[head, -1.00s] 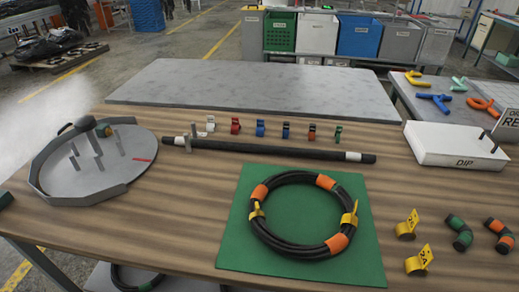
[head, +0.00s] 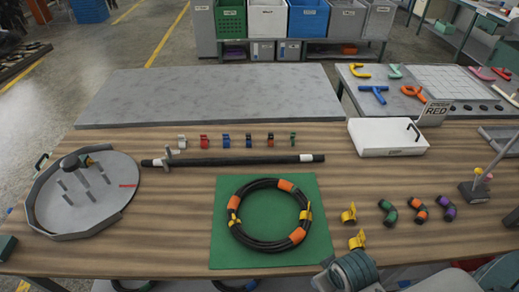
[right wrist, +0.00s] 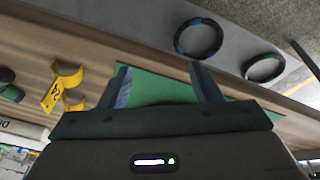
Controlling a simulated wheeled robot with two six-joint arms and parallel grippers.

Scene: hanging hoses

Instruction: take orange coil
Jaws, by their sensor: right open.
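The orange coil (head: 298,235) is a black hose ring with orange bands and yellow ties, lying flat on a green mat (head: 225,255) in the head view. My right gripper (right wrist: 163,80) is open and empty in the right wrist view, with its two fingers apart. The green mat (right wrist: 160,91) shows between and beyond the fingers; the coil itself cannot be made out there. My right arm shows at the bottom right of the head view, right of the mat. My left gripper is in neither current view.
Yellow tags (head: 349,213) and several short banded elbows (head: 388,211) lie right of the mat. A black rod (head: 240,160) lies behind it, a grey round tray (head: 118,200) to the left. Dark coils (right wrist: 198,38) lie below the table edge.

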